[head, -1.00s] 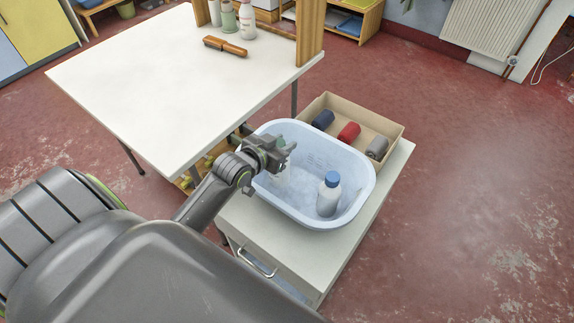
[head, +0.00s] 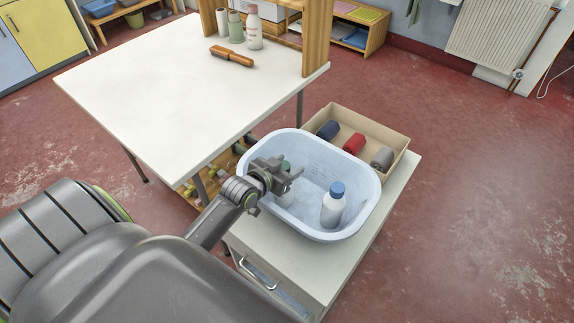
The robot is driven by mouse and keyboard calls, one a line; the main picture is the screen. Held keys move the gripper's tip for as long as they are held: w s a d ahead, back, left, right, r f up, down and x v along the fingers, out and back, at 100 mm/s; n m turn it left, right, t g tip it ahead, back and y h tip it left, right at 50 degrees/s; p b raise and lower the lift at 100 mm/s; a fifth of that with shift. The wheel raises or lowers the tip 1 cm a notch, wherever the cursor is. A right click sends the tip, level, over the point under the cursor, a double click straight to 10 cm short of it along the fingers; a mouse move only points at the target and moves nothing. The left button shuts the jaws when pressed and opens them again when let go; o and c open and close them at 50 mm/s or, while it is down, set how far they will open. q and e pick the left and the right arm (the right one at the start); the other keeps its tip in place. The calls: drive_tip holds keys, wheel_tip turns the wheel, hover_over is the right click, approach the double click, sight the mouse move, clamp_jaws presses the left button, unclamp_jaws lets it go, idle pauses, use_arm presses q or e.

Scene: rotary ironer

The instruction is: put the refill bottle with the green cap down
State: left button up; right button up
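The refill bottle with the green cap (head: 285,193) is inside the pale blue tub (head: 367,215), at its left side. Its white body shows below my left gripper (head: 287,168), and part of the green cap shows between the fingers. The gripper hides the rest of the bottle. I cannot tell whether the fingers press on the bottle or stand apart from it, or whether its base touches the tub floor. A white bottle with a blue cap (head: 333,205) stands upright in the tub, to the right. My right gripper is not in view.
The tub stands on a white drawer cabinet (head: 283,257). Behind it is a cardboard box (head: 396,143) with dark blue, red and grey rolls. A white table (head: 170,85) at the left bears a brush (head: 231,56) and several bottles. Free room in the tub lies between its two bottles.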

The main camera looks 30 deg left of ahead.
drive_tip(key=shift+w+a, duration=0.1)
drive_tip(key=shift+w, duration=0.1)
use_arm(q)
drive_tip(key=shift+r, duration=0.25)
drive_tip(key=shift+s, duration=0.4)
drive_tip(key=p+v, duration=0.1)
drive_tip(key=v, duration=1)
drive_tip(key=shift+s+r, duration=0.1)
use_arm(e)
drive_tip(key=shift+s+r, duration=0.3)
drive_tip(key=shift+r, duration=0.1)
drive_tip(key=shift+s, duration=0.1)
